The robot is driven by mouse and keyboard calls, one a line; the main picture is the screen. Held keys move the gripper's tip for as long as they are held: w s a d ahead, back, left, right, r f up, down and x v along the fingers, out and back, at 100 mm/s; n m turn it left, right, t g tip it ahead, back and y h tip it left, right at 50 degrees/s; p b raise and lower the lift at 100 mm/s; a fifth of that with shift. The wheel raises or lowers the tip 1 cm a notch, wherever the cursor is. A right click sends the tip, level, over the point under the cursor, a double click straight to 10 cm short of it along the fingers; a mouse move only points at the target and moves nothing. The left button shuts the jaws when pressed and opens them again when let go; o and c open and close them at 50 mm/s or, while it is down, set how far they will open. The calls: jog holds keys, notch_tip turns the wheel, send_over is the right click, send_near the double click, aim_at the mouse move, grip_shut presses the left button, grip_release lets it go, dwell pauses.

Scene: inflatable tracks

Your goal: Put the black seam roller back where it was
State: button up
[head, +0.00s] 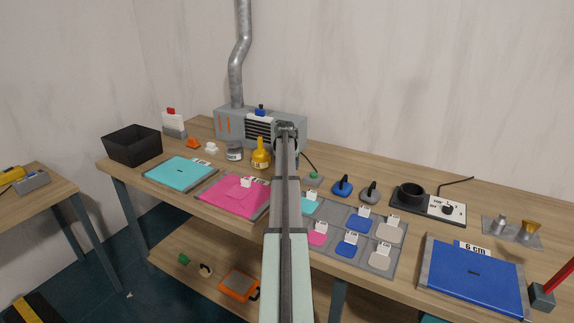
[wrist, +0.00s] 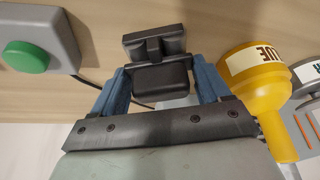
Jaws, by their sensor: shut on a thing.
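My gripper (wrist: 162,82) has two blue fingers, shut on a black blocky thing, which I take for the black seam roller (wrist: 155,46). In the wrist view the roller shows a wide block at its far end and another block between the fingers. It appears over the wooden table; I cannot tell whether it touches. In the head view my own arm hides the fingers and most or all of the roller. A blue tool (head: 342,188) and a grey tool (head: 370,193), similar in shape to each other, stand on the table right of my arm.
A yellow glue bottle (head: 261,155) stands close to my gripper, also in the wrist view (wrist: 250,85). A green button box (head: 314,178) is on the other side, with a cable. A grey heater box (head: 230,127) is behind. A swatch tray (head: 378,268) lies in front.

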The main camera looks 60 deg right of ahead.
jog(key=o, duration=1.2)
jog(key=shift+f, duration=0.1)
jog(key=shift+c, duration=0.2)
jog(key=v, duration=1.2)
